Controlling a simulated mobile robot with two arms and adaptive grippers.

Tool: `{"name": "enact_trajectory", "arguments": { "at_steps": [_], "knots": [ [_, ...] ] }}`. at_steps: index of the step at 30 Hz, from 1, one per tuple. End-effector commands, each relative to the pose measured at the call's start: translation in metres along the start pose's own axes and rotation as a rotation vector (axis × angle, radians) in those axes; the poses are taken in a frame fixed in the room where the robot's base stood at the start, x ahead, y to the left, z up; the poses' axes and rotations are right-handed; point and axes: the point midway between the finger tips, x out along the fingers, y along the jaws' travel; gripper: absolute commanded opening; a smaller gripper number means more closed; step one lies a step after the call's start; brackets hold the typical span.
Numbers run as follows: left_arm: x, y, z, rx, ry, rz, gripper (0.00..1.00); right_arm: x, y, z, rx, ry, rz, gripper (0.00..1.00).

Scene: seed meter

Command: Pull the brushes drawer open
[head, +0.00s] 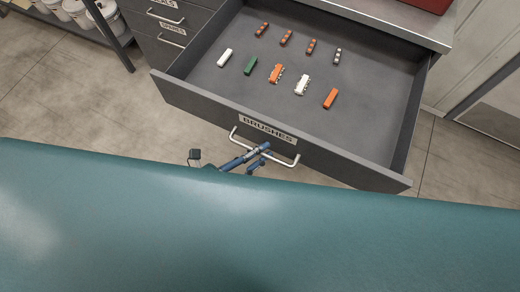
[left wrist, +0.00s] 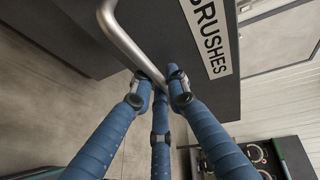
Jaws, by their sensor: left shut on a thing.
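The brushes drawer (head: 195,100) stands far out of its cabinet, with its inside in full view. Its dark front bears a white BRUSHES label (head: 267,129), which also shows in the left wrist view (left wrist: 209,38). A pale bar handle (head: 285,162) runs below the label. My left gripper (head: 263,150) is at the middle of this handle, its blue fingers shut on the bar. In the left wrist view the fingertips (left wrist: 160,82) close around the metal handle (left wrist: 127,42). My right gripper is in neither view.
Several small brushes and blocks, such as an orange one (head: 330,98) and a green one (head: 250,65), lie in the drawer. Shut drawers (head: 160,50) stand at the left. My teal body fills the foreground, close to the drawer front. White buckets (head: 70,10) stand at upper left.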

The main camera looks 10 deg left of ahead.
Motion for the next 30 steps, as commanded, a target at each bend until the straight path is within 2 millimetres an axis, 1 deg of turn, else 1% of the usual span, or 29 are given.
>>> {"name": "enact_trajectory", "arguments": {
  "at_steps": [3, 4, 5, 17, 20, 23, 26, 30],
  "knots": [
    [0.000, 0.000, 0.000, -0.002, 0.000, 0.000, 0.00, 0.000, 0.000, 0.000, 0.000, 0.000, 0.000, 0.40],
    [0.000, 0.000, 0.000, -0.002, 0.000, 0.000, 0.20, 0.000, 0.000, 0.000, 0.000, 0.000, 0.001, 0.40],
    [0.000, 0.000, 0.000, -0.001, 0.000, 0.000, 0.23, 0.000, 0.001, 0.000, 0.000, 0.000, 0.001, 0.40],
    [0.000, 0.000, 0.000, -0.001, 0.000, 0.000, 0.23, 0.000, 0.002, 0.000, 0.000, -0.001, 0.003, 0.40],
    [-0.004, 0.001, 0.000, -0.002, -0.001, 0.001, 0.23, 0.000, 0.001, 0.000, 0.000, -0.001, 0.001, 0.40],
    [-0.015, 0.001, 0.000, -0.004, -0.001, 0.003, 0.23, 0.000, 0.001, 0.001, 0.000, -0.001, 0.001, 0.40],
    [-0.034, 0.002, -0.001, -0.005, -0.002, 0.005, 0.23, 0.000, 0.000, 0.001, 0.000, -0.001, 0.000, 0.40],
    [-0.065, 0.002, -0.001, -0.005, -0.002, 0.005, 0.23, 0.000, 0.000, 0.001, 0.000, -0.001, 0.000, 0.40]
  ]
}}
